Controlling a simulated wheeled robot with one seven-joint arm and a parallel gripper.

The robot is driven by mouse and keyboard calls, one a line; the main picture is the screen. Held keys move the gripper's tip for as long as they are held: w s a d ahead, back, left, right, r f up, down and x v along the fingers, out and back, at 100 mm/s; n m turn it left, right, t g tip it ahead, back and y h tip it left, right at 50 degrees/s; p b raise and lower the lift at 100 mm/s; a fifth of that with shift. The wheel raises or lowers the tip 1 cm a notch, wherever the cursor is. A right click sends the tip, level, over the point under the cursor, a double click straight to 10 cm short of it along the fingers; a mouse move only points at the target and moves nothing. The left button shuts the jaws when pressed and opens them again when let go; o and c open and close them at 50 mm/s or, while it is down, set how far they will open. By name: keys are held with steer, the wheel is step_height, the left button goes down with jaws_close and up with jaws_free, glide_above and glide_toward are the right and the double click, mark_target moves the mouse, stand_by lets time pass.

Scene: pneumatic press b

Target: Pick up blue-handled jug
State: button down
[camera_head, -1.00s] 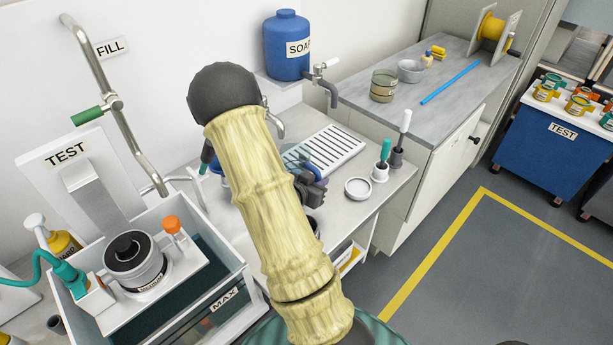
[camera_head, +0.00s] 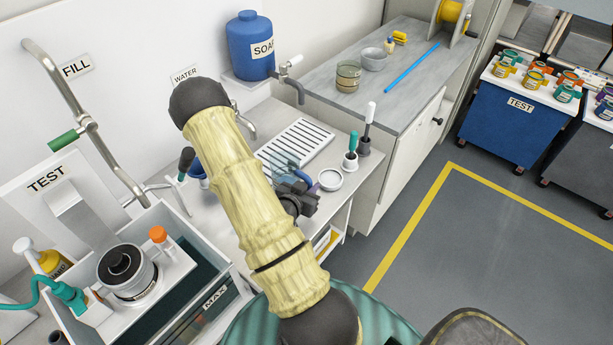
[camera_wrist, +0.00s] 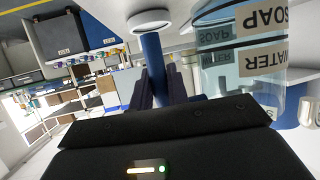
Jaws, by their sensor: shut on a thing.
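The blue-handled jug is a clear, bluish vessel (camera_wrist: 245,60) with SOAP and WATER labels, large at the right of the wrist view. Its solid blue handle (camera_wrist: 152,62) stands between the two dark fingers of my gripper (camera_wrist: 158,88), which is shut on it. In the head view, part of the jug (camera_head: 287,171) shows behind my dark gripper (camera_head: 300,200), over the white counter near the drain rack. My arm hides much of it there. I cannot tell whether its base touches the counter.
A slotted drain rack (camera_head: 297,144), a white dish (camera_head: 330,180) and two brushes in holders (camera_head: 350,155) are close to my gripper. A blue SOAP barrel (camera_head: 250,48) with a tap stands behind. Open floor (camera_head: 470,250) lies right.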

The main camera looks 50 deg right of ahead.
steer(key=s+p, duration=0.4)
steer(key=s, duration=0.2)
steer(key=shift+d+p, duration=0.15)
steer(key=shift+p, duration=0.25)
steer(key=shift+s+f, duration=0.1)
stand_by(0.5)
